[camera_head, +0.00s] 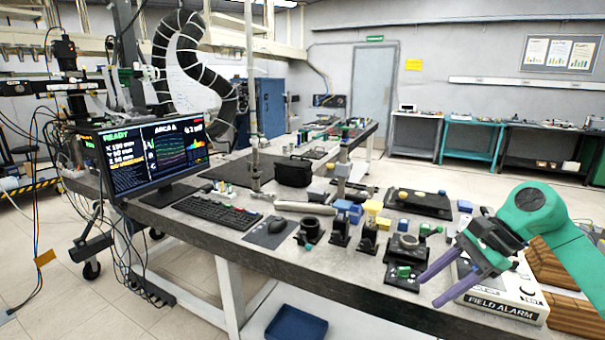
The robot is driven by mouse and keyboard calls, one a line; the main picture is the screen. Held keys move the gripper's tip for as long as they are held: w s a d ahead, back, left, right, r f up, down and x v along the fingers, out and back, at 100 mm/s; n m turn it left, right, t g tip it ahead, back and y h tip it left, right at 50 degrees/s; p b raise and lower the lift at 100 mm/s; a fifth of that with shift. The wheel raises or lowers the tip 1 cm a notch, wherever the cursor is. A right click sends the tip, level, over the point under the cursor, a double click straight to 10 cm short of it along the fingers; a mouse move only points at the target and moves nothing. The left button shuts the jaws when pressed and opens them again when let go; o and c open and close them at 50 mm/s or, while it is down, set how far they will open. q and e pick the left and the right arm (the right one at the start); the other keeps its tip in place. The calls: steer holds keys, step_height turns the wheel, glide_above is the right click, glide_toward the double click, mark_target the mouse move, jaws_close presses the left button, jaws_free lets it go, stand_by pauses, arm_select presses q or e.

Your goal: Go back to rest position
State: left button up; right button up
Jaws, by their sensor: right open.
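My right gripper (428,287) comes in from the right on a green arm. Its two purple fingers are spread apart with nothing between them. It hangs over the right end of the workbench (330,262), in front of a white box labelled FIELD ALARM (500,303), and partly covers that box. A small dark plate with a green block (403,272) lies just left of the fingers. My left gripper is not in view.
A monitor (150,155) reading READY, a keyboard (215,210) and a mouse (277,226) occupy the bench's left part. Small black mounts, yellow blocks (373,207) and blue blocks (348,209) crowd its middle. Wooden blocks (575,315) are at the right. A blue bin (296,323) is below.

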steer(key=w+a+f+m+t+y, duration=0.35)
steer(key=w+f+m, duration=0.25)
steer(key=m, duration=0.3)
steer(key=w+a+f+m+t+y, duration=0.3)
steer(key=w+f+m+t, duration=0.3)
steer(key=m, duration=0.4)
steer(key=s+d+f+m+t+h, duration=0.15)
steer(key=d+f+m+h, duration=0.25)
steer(key=f+m, duration=0.55)
steer(key=s+d+f+m+t+h, duration=0.15)
steer(key=d+f+m+h, duration=0.25)
steer(key=f+m, duration=0.55)
steer(key=s+d+f+m+g+h, duration=0.1)
steer(key=s+f+m+g+h, duration=0.3)
steer(key=s+f, duration=0.75)
steer(key=s+d+f+m+g+h, duration=0.1)
steer(key=s+d+f+m+g, duration=0.1)
steer(key=s+f+m, duration=0.7)
steer(key=s+a+f+m+g, duration=0.1)
steer(key=s+f+g, duration=0.2)
steer(key=s, duration=0.9)
steer(key=s+a+f+m+g, duration=0.2)
steer(key=s+f+g, duration=0.1)
steer(key=s+f, duration=0.6)
steer(key=s, duration=0.4)
steer(key=shift+a, duration=0.2)
